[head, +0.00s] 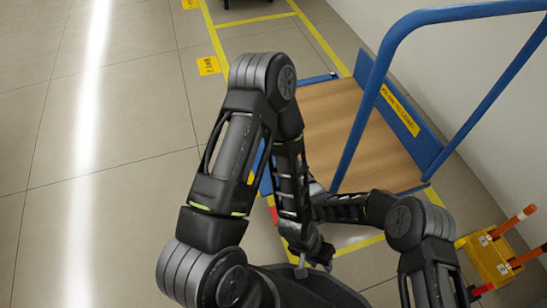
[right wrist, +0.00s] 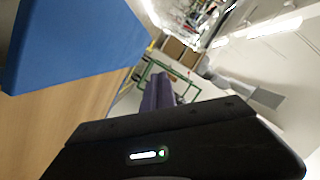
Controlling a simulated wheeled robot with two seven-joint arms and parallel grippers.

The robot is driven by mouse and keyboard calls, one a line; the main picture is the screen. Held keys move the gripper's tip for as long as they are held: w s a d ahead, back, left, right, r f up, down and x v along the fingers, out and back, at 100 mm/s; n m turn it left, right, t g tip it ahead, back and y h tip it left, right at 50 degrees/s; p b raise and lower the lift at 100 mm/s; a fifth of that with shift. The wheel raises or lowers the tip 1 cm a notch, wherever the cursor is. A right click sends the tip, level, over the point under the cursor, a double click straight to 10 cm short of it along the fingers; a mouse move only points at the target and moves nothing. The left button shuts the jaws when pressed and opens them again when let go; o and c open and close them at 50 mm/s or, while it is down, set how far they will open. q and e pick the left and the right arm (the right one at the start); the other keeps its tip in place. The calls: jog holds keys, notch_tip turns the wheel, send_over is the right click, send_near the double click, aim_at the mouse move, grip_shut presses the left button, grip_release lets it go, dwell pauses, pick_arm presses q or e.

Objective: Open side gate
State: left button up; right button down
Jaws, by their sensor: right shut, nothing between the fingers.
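A blue cart with a wooden deck (head: 350,125) and a tall blue tube handle (head: 367,112) stands right of centre in the head view. A blue piece (head: 266,180) at its near left edge is mostly hidden by my left arm; I cannot tell whether it is the side gate. My left gripper (head: 318,258) points down beside the cart's near end, its jaws unclear. My right forearm reaches left across the near edge, its gripper largely hidden behind the left forearm. In the right wrist view the right gripper's fingers (right wrist: 160,93) are together and empty, near a blue panel (right wrist: 70,40).
A yellow holder (head: 490,258) with orange-handled rods stands at the lower right. A white wall (head: 480,75) runs behind the cart. Yellow tape (head: 325,45) marks the floor. The tiled floor (head: 110,130) on the left is clear.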

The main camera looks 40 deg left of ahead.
dwell(0.3)
